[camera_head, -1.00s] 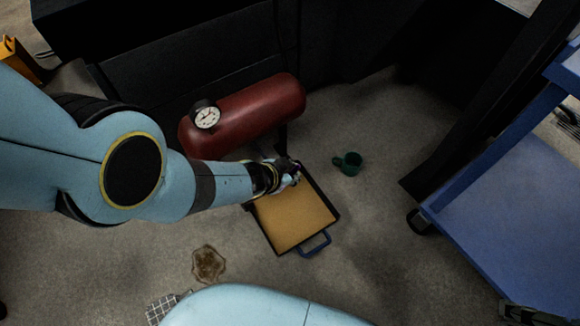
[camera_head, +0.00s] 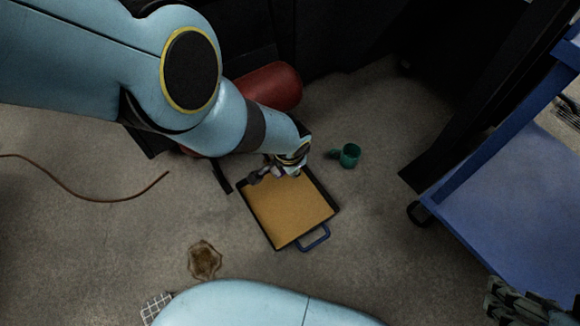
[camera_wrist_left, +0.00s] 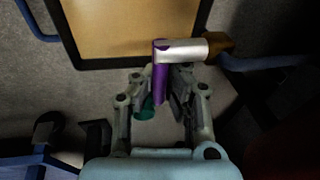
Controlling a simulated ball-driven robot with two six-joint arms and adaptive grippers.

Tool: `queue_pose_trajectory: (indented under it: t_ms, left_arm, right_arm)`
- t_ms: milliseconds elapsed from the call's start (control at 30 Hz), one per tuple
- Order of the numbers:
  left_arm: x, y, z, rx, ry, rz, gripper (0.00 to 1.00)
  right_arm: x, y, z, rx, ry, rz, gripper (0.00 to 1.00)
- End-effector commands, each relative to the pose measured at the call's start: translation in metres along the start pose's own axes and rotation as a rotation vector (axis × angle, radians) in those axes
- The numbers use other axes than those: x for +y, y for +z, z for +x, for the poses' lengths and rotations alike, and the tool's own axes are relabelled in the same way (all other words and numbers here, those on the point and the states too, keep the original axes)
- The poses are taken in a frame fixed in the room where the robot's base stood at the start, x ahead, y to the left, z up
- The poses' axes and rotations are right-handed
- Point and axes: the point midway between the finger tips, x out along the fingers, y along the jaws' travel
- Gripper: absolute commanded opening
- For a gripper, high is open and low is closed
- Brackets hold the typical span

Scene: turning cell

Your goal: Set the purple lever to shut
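The purple lever (camera_wrist_left: 161,75) shows in the left wrist view, joined at its top to a silver valve body (camera_wrist_left: 185,49) with a brass-coloured end at right. The lever points down the picture, between the fingers of my left gripper (camera_wrist_left: 160,80). These fingers look spread, with a gap beside the lever; contact is hard to tell. In the head view my left gripper (camera_head: 270,174) is over the tray's far edge, and the lever cannot be made out there. My right gripper (camera_head: 525,303) is dark and partly cut off at the lower right corner; its finger opening is unclear.
A tan-filled tray (camera_head: 328,221) with a blue handle lies on the floor. A red tank (camera_head: 272,86) is partly behind my left arm. A blue cart (camera_head: 500,210) stands at right.

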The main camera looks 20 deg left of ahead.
Motion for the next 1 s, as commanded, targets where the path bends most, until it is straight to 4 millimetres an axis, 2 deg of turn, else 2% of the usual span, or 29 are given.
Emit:
queue_pose_trajectory:
  t_ms: [367, 400, 600, 1000]
  left_arm:
    - [0.0028, 0.0017, 0.0000, -0.007, 0.004, 0.003, 0.00]
    - [0.0028, 0.0016, 0.0000, -0.007, 0.004, 0.002, 0.09]
    - [0.0016, 0.0009, -0.0001, -0.005, 0.002, 0.001, 0.35]
    - [0.0005, 0.0002, -0.0001, -0.003, 0.000, 0.000, 0.36]
  right_arm:
    - [0.0000, 0.0000, 0.0002, 0.003, 0.000, 0.000, 0.40]
    - [0.0000, 0.0000, 0.0002, 0.003, 0.000, 0.000, 0.40]
    - [0.0000, 0.0003, 0.0003, 0.002, 0.000, 0.000, 0.40]
    - [0.0001, -0.0008, 0.0001, 0.004, 0.001, 0.000, 0.40]
